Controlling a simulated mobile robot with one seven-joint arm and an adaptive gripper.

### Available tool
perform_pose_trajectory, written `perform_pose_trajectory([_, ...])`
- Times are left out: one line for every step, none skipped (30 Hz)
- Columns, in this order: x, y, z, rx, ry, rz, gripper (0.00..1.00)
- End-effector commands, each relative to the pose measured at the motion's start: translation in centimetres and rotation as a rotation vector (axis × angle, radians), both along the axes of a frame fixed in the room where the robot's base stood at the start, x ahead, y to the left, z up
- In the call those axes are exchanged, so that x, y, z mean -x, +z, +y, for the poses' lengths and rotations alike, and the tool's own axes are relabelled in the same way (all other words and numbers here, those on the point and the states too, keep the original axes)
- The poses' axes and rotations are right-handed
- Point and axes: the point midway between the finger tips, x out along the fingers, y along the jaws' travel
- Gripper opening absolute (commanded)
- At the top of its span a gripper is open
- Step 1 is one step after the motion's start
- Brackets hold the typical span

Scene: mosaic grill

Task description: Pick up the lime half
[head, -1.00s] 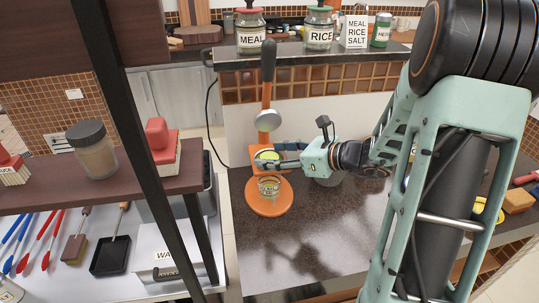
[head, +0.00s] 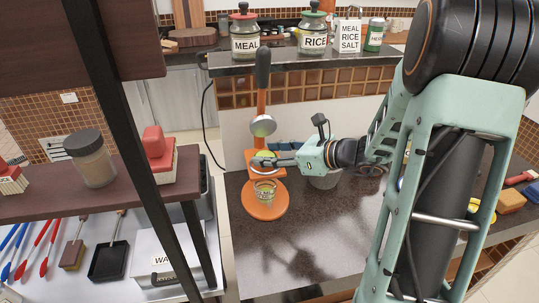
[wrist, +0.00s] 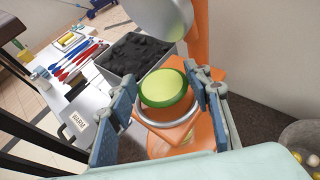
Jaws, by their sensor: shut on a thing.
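The lime half (wrist: 165,88) has a pale green cut face turned up and a darker green rim. In the wrist view it lies between the fingers of my gripper (wrist: 162,82), which is shut on it. It appears over the metal ring of the orange juicer press (wrist: 205,125); I cannot tell whether they touch. In the head view the lime half (head: 266,155) is small and partly covered by my gripper (head: 267,161) at the press (head: 265,210). A clear glass (head: 264,191) stands on the press's round base below.
A round metal press cup (head: 263,126) hangs above the lime half. A grey bowl (wrist: 300,140) with yellowish pieces is at the right in the wrist view. A shelf with jars (head: 245,42) runs behind. The dark counter (head: 315,235) in front is clear.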

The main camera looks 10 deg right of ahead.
Motion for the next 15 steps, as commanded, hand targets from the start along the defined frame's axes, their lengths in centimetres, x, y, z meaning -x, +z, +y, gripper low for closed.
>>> perform_pose_trajectory([0.0, 1.2, 0.0, 0.001, 0.001, -0.002, 0.22])
perform_pose_trajectory([0.0, 1.7, 0.0, 0.001, 0.001, -0.002, 0.22])
perform_pose_trajectory([0.4, 2.3, 0.1, 0.002, 0.0, -0.002, 0.22])
perform_pose_trajectory([0.9, 2.8, 0.1, 0.002, 0.0, -0.002, 0.22])
perform_pose_trajectory([1.3, 3.4, 0.2, 0.002, 0.0, -0.002, 0.22])
perform_pose_trajectory([1.9, 4.0, 0.3, 0.001, -0.001, -0.001, 0.22])
perform_pose_trajectory([2.3, 4.6, 0.4, 0.002, 0.0, -0.002, 0.22])
perform_pose_trajectory([2.7, 5.0, 0.5, 0.001, 0.001, -0.001, 0.22])
perform_pose_trajectory([3.2, 5.7, 0.6, 0.001, 0.0, -0.001, 0.22])
perform_pose_trajectory([3.6, 6.2, 0.7, 0.002, 0.0, -0.002, 0.22])
perform_pose_trajectory([4.0, 6.7, 0.7, 0.001, -0.001, -0.001, 0.22])
perform_pose_trajectory([4.5, 7.4, 0.8, 0.001, -0.001, -0.001, 0.22])
perform_pose_trajectory([4.9, 7.8, 0.9, 0.001, -0.001, -0.001, 0.22])
perform_pose_trajectory([5.5, 8.1, 1.0, 0.001, -0.002, -0.001, 0.22])
perform_pose_trajectory([6.6, 8.4, 1.2, 0.001, -0.002, -0.001, 0.22])
